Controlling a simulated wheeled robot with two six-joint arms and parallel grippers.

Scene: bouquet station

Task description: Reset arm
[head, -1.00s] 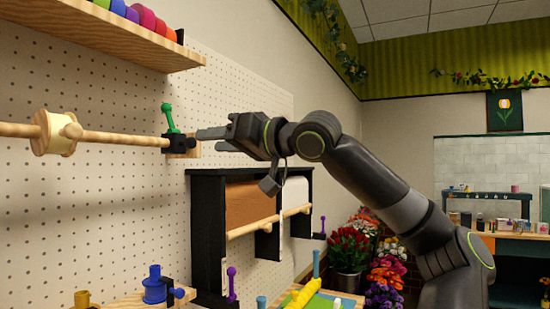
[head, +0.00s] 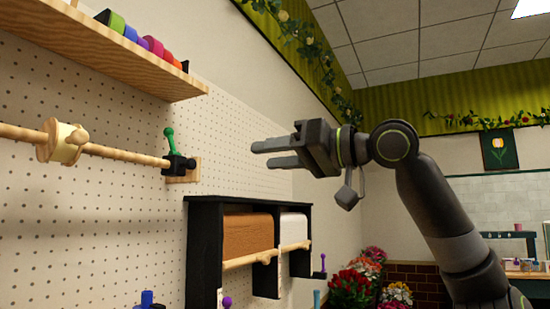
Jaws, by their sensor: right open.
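My right gripper (head: 268,154) is in the middle of the head view, raised in the air with its arm coming in from the right. Its two fingers are apart, point left, and hold nothing. It is to the right of the wooden rod (head: 110,151) on the pegboard and clear of it. A green-handled clamp (head: 170,142) with a black body sits at the rod's right end. A pale wooden spool (head: 62,142) is on the rod. My left gripper is not in view.
A black rack with a brown paper roll (head: 247,236) and a white roll (head: 293,231) is below my right gripper. A wooden shelf (head: 100,42) with coloured rolls is at upper left. Flowers (head: 350,287) stand at lower right. The air around the gripper is free.

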